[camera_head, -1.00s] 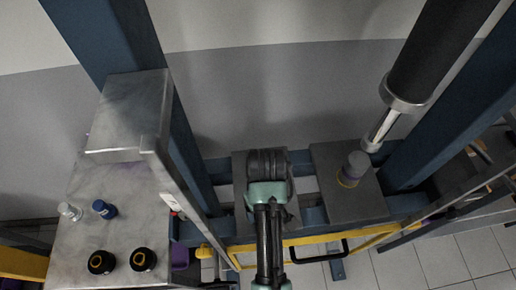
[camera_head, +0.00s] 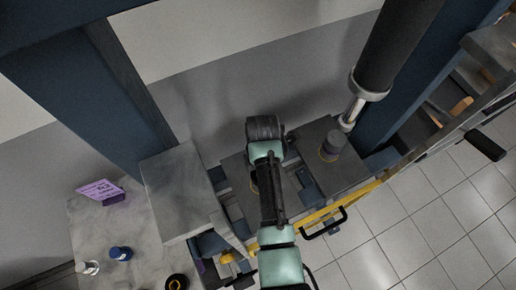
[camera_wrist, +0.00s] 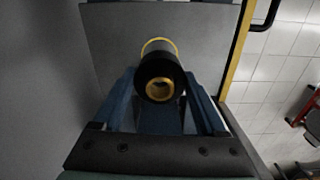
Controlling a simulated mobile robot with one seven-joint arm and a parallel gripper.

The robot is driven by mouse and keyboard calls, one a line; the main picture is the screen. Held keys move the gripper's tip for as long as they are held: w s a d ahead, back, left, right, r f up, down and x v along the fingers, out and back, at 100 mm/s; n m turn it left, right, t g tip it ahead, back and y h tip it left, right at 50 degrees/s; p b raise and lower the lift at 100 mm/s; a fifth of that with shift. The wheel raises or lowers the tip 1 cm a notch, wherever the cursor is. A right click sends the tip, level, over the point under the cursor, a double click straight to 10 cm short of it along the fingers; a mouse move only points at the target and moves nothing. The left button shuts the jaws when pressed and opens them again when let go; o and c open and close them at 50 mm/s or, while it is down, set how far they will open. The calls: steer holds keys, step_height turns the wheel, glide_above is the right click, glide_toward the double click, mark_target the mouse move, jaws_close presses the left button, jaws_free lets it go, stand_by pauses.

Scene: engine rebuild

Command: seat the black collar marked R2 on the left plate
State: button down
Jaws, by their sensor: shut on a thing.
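A black collar (camera_wrist: 172,67) with a brass-coloured bore sits between the two blue fingers of my gripper (camera_wrist: 160,86) in the wrist view. The gripper is shut on it. A yellow band shows at the collar's far end, over a grey plate (camera_wrist: 108,38). I cannot tell whether the collar touches the plate, and no R2 mark is readable. In the head view my arm reaches over the left plate (camera_head: 236,174) and hides the gripper, the collar and part of the plate.
The right plate (camera_head: 352,174) bears a grey cylinder (camera_head: 333,143) with a yellowish ring, below a large press ram (camera_head: 390,50). A bench (camera_head: 140,235) at left holds a blue-capped piece (camera_head: 121,253), a silver piece (camera_head: 88,267), another black collar (camera_head: 177,282) and a purple card (camera_head: 101,191).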

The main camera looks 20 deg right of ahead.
steer(key=shift+f+b, duration=2.05)
steer(key=shift+f, duration=0.15)
steer(key=shift+w+f+b, duration=0.1)
steer(key=shift+f+b, duration=0.3)
steer(key=shift+f, duration=0.25)
steer(key=shift+f+p, duration=0.35)
steer(key=shift+c, duration=0.6)
jaws_free()
steer(key=shift+o, duration=0.6)
step_height(320, 180, up, 13)
